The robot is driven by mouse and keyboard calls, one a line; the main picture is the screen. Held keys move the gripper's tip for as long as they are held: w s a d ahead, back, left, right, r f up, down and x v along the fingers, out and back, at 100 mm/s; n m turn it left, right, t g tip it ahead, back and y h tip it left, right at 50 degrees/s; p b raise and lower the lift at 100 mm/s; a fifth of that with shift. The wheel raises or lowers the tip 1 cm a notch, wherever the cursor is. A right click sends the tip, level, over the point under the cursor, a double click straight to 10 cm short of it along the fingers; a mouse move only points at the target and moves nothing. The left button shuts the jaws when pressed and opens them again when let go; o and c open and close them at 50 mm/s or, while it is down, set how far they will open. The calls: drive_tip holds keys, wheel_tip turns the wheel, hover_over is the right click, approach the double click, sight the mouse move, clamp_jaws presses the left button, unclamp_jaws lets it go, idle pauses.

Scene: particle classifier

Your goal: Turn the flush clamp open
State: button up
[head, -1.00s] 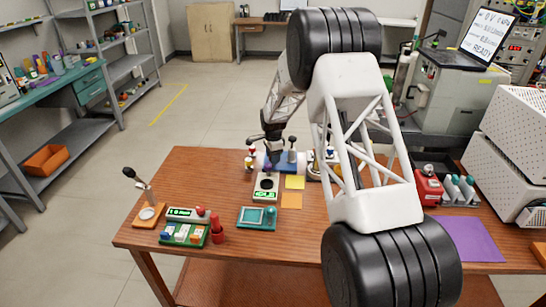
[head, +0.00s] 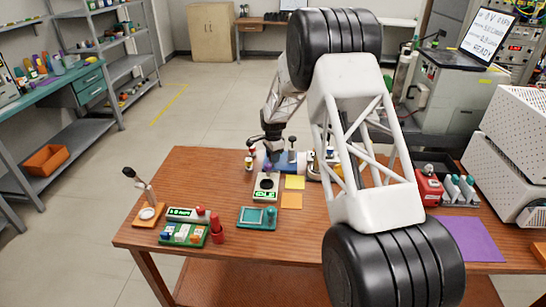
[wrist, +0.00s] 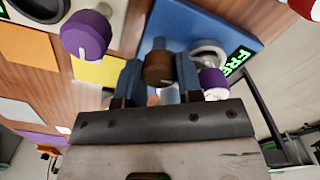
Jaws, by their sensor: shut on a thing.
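My gripper (wrist: 159,82) is shut on a brown round knob (wrist: 158,68), with one blue finger on each side of it. The knob stands over a blue base plate (wrist: 210,30), and I take it for the flush clamp's handle. A green display at the plate's edge reads FREE (wrist: 238,60). A pale ring-shaped part (wrist: 208,50) and a purple knob (wrist: 213,82) are just right of the fingers. In the head view my gripper (head: 273,160) is at the blue plate (head: 282,167) near the table's back edge; its grasp is too small to make out there.
Another purple knob (wrist: 86,34) is close left of the fingers. A dark-handled post (head: 292,145) stands just right of my gripper. A device with a green display (head: 265,190) is in front, beside yellow and orange squares.

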drive_tip(key=n, duration=0.3)
drive_tip(key=shift+n, duration=0.4)
drive_tip(key=n, duration=0.4)
drive_tip(key=shift+n, duration=0.3)
drive_tip(key=n, duration=0.4)
drive_tip(key=shift+n, duration=0.3)
drive_tip(key=shift+a+n, duration=0.1)
drive_tip(key=shift+n, duration=1.9)
drive_tip(key=shift+r, duration=0.1)
drive_tip(key=o, duration=0.6)
drive_tip(key=shift+o, duration=0.2)
